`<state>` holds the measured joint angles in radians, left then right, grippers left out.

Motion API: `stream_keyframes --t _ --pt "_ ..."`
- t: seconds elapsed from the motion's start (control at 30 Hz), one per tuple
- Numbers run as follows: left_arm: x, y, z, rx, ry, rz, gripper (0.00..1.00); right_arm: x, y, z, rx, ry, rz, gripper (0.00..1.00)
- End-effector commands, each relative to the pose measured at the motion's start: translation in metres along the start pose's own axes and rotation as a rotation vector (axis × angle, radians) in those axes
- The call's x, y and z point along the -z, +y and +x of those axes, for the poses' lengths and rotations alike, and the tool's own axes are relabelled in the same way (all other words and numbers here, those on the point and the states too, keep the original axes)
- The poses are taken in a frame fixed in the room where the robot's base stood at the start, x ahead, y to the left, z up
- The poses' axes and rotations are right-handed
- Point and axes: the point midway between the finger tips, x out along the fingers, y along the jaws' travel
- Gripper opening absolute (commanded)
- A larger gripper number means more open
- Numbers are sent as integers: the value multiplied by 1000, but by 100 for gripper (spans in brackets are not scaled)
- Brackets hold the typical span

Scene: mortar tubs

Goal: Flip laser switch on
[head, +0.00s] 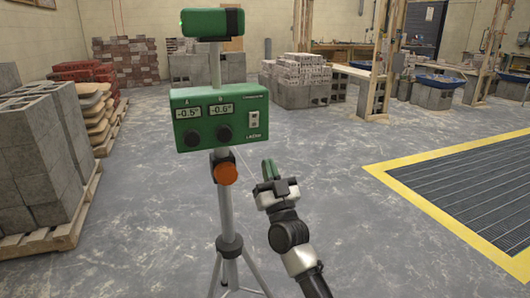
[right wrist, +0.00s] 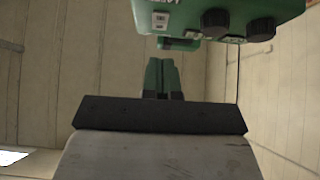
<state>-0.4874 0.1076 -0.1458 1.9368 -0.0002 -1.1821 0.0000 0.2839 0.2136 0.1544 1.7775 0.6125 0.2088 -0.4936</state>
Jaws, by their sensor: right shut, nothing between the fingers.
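A green laser control box (head: 221,116) sits on a tripod in the head view. It has two displays reading -0.5° and -0.0°, two black knobs, and a small white switch (head: 253,119) at its right. The green laser head (head: 212,23) is on a post above it. My right gripper (head: 268,165) is below and right of the box, apart from it, with its green fingers together and empty. The right wrist view shows the box at the top, with the switch (right wrist: 160,19) above the shut fingers. I cannot tell the switch's position. My left gripper is not in view.
The tripod (head: 229,245) with an orange knob stands just left of my right arm. Grey blocks on a pallet (head: 45,240) are at the left. A yellow-edged floor grate (head: 470,190) is at the right. The floor between is clear.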

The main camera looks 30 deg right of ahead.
Motion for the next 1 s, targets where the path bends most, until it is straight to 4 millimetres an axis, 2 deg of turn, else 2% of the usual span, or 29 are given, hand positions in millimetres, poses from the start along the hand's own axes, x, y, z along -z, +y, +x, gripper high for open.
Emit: stream_keyframes --t 0.1,0.23,0.6,0.87,0.97,1.0 --pt "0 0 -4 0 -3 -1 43 -5 0 -19 1 -3 -2 0" --pt "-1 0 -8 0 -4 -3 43 -6 0 -29 1 -1 0 0" --pt "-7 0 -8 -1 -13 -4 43 -6 0 -32 0 1 0 0" --pt "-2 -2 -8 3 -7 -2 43 -7 0 -32 2 -2 0 0" --pt "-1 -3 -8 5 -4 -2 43 -17 -8 -40 29 -49 -1 0" --pt "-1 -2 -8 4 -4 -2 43 -26 -14 -48 54 -94 -1 0"
